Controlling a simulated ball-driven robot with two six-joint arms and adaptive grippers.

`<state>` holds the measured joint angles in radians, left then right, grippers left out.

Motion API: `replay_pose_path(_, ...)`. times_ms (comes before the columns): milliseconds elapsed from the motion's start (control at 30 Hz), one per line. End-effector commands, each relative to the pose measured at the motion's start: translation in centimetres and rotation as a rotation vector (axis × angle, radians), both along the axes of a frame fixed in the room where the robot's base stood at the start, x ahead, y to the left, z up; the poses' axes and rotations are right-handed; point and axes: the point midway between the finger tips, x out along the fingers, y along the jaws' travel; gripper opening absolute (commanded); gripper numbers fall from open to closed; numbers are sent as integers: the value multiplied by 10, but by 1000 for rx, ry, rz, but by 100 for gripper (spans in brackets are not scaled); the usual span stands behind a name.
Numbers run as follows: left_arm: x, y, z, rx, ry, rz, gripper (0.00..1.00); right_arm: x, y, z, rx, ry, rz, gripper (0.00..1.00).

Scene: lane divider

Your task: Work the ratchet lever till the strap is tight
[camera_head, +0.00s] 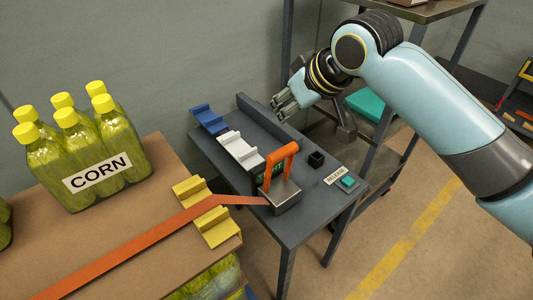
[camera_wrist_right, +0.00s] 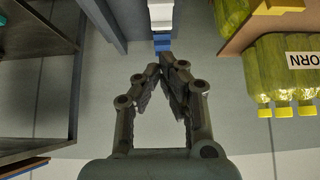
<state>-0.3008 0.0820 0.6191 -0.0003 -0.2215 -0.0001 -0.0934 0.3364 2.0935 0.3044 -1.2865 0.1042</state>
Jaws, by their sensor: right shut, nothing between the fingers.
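The ratchet (camera_head: 284,198) is a metal block on the front of the dark grey table, with an orange lever (camera_head: 280,162) standing raised above it. The orange strap (camera_head: 150,240) runs from the ratchet leftward over a yellow corner piece (camera_head: 215,222) and across the brown load top. My right gripper (camera_head: 282,105) is above the table's far end, well away from the lever. Its fingertips (camera_wrist_right: 165,62) meet in the right wrist view, with nothing between them. My left gripper is not in view.
CORN bottles (camera_head: 75,150) stand on the load (camera_head: 110,225). White (camera_head: 240,150) and blue (camera_head: 208,119) corner pieces lie along the table's left edge. A shelf rack (camera_head: 440,12) stands behind my right arm.

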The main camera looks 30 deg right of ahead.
Motion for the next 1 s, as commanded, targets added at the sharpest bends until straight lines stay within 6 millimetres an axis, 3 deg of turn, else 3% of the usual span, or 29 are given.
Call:
replay_pose_path(33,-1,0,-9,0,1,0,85,3,-3,-6,-9,-7,2,0)
replay_pose_path(267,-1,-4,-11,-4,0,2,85,18,-2,-20,-9,-9,0,0)
replay_pose_path(633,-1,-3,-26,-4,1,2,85,66,2,-82,-10,-7,2,0)
replay_pose_path(800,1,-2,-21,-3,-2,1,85,42,-1,-89,-12,-7,3,0)
replay_pose_path(1000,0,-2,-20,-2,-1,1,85,29,-1,-93,-11,-8,3,0)
